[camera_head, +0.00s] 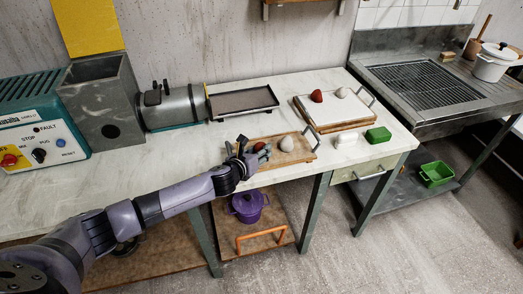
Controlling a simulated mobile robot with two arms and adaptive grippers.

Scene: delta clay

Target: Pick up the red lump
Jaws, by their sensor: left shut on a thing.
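My left gripper (248,152) reaches in over the front of the table, at the left end of a wooden tray (303,152). It is shut on a small red lump (260,146), which shows partly between and beyond the fingers. I cannot tell whether the lump touches the tray. A pale lump (287,143) lies on the same tray, to the right of the gripper. Another red lump (317,96) lies on a white-topped board (340,114) farther back, with a whitish lump (342,92) beside it. My right gripper is not in view.
A dark shallow tray (243,102) and a grey cylinder machine (170,106) stand behind. A green block (378,134) and a white block (346,139) lie near the right front edge. A purple pot (248,206) stands on the lower shelf.

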